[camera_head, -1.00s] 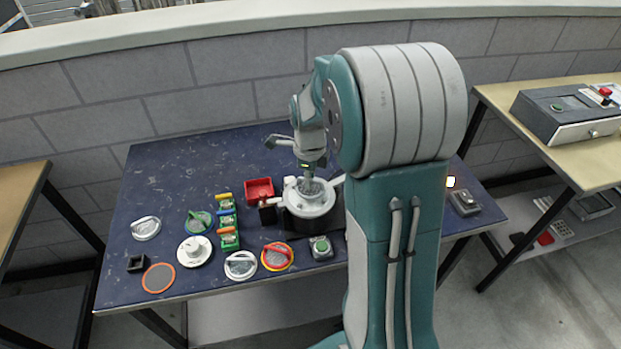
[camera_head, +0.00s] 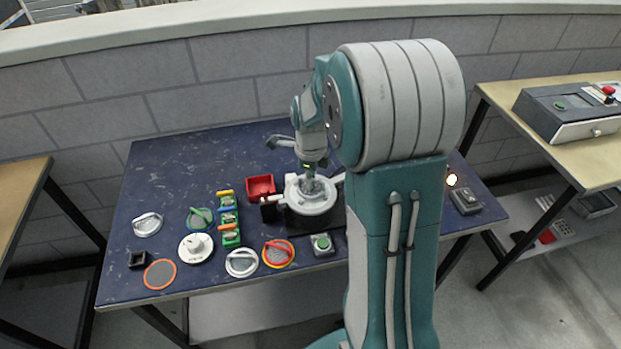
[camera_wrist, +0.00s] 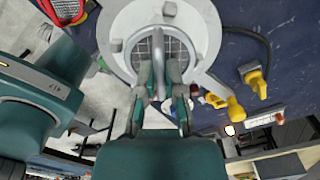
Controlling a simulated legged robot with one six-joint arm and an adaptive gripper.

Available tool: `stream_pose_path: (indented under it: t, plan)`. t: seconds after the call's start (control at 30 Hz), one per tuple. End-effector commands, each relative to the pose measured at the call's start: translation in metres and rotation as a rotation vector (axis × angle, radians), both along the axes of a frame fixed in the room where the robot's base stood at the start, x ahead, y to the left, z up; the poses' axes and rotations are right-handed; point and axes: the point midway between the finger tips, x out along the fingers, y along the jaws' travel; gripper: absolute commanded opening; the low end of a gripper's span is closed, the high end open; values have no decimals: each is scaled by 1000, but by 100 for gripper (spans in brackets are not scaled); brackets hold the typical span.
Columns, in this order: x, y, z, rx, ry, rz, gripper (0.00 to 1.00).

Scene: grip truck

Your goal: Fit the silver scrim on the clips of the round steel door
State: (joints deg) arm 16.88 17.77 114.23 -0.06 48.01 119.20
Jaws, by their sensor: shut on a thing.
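The round steel door (camera_head: 320,207) is a pale ring on a dark base near the table's middle. In the wrist view the door (camera_wrist: 205,35) shows small blocky clips around its rim. The silver scrim (camera_wrist: 176,52), a grey mesh disc with a bar handle, lies within the ring's outline. I cannot tell whether it is seated under the clips. My gripper (camera_wrist: 160,84) is shut on the scrim's handle; it also shows above the door in the head view (camera_head: 309,178). The fingers hide part of the scrim and the near rim.
Left on the table are a silver-handled disc (camera_head: 147,224), another silver disc (camera_head: 241,263), a green one (camera_head: 200,218), a red-yellow one (camera_head: 277,254), an orange-rimmed disc (camera_head: 160,275) and a white knobbed disc (camera_head: 195,248). A red bin (camera_head: 260,187) stands close left of the door.

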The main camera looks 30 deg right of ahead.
Motion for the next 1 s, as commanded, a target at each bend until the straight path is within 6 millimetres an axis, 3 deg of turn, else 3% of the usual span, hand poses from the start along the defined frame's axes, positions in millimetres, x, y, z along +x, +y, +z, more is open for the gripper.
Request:
stream_pose_path:
  t: [1.0]
  plan:
    - [0,1,-9,0,-1,0,0]
